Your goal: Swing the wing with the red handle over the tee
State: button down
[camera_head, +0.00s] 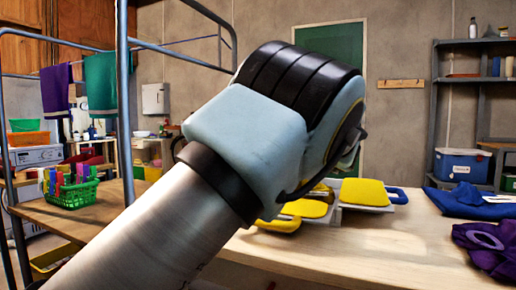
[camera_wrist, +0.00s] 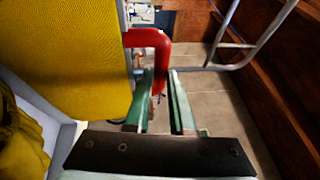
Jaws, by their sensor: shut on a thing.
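The red handle (camera_wrist: 150,37) shows in the wrist view, a bent bar at the right edge of a large yellow surface. My gripper (camera_wrist: 160,76) is shut on this handle, with its green fingers either side of the bar's near end. Yellow cloth, which looks like the tee (camera_head: 362,191), lies over the light grey folding board (camera_head: 372,209) on the table in the head view. A blue handle (camera_head: 397,195) sticks out at the board's right. My arm hides the gripper, the red handle and much of the board in the head view.
The wooden table (camera_head: 400,245) has bare room in front of the board. Blue cloth (camera_head: 468,201) and purple cloth (camera_head: 488,245) lie at its right. A green basket (camera_head: 72,193) of colourful items stands left. A metal frame (camera_head: 124,100) rises beside my arm.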

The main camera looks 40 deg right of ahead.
jog(key=s+d+f+m+t+b, duration=0.1)
jog(key=s+d+f+t+b, duration=0.1)
jog(key=s, duration=0.3)
jog(key=shift+d+f, duration=0.3)
jog(key=shift+d, duration=0.1)
jog(key=shift+f, duration=0.1)
jog(key=c, duration=1)
grip_release()
jog(key=shift+c, duration=0.2)
jog(key=shift+s, duration=0.15)
